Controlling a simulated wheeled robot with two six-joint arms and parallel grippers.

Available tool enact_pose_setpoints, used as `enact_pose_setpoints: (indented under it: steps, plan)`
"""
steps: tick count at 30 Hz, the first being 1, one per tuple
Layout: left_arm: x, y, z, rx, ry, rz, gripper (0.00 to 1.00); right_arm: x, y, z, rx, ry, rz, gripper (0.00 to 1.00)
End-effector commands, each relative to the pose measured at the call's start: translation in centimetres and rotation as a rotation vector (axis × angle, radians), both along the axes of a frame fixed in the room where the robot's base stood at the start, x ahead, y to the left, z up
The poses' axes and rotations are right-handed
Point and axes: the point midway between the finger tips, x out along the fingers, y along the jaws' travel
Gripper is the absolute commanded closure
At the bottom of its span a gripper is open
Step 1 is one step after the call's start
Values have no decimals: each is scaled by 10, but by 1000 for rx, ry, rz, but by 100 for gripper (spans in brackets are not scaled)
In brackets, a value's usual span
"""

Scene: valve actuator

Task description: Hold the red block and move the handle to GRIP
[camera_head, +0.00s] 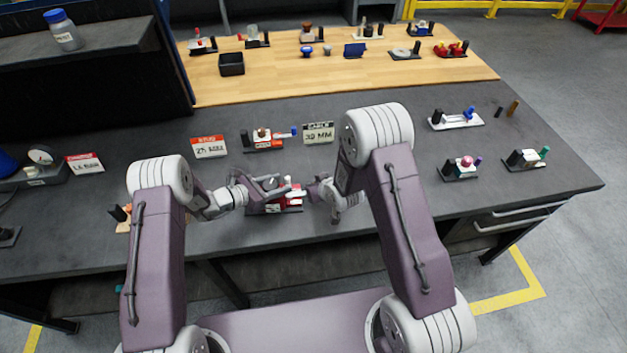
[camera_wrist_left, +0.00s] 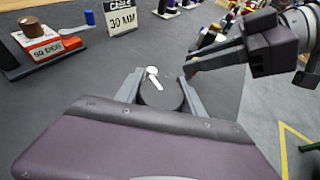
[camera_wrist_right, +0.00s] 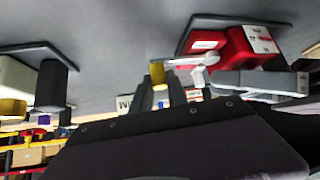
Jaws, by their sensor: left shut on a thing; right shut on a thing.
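The red block (camera_head: 293,197) is on the dark bench between my two grippers; it has a white label in the right wrist view (camera_wrist_right: 240,47). My left gripper (camera_head: 272,190) is shut on it from the left; the contact is mostly hidden. In the left wrist view its fingers flank a dark round part (camera_wrist_left: 163,95) with a white pointer-like lever (camera_wrist_left: 154,78). My right gripper (camera_head: 314,190) comes from the right, close to the left one, and is shut on the handle (camera_wrist_right: 193,62); the exact grasp is hard to see. The GRIP marking cannot be read.
A red-based device (camera_head: 263,142) with a blue end stands behind, between a 30 MM sign (camera_head: 319,132) and a red-topped sign (camera_head: 208,146). Small fixtures (camera_head: 461,168) stand at the right. The bench front edge is close by.

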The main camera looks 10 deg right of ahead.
Motion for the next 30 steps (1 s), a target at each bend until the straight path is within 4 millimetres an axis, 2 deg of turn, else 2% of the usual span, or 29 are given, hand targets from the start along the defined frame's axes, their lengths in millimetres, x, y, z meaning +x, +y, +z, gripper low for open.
enact_pose_setpoints:
  steps: [13, 30]
  plan:
    - [-2, -1, -2, 1, 4, -4, 100, -28, 8, 1, -1, -4, -334, 100]
    - [-2, -2, -2, 1, 4, -5, 100, -40, 13, 1, 1, -4, -361, 100]
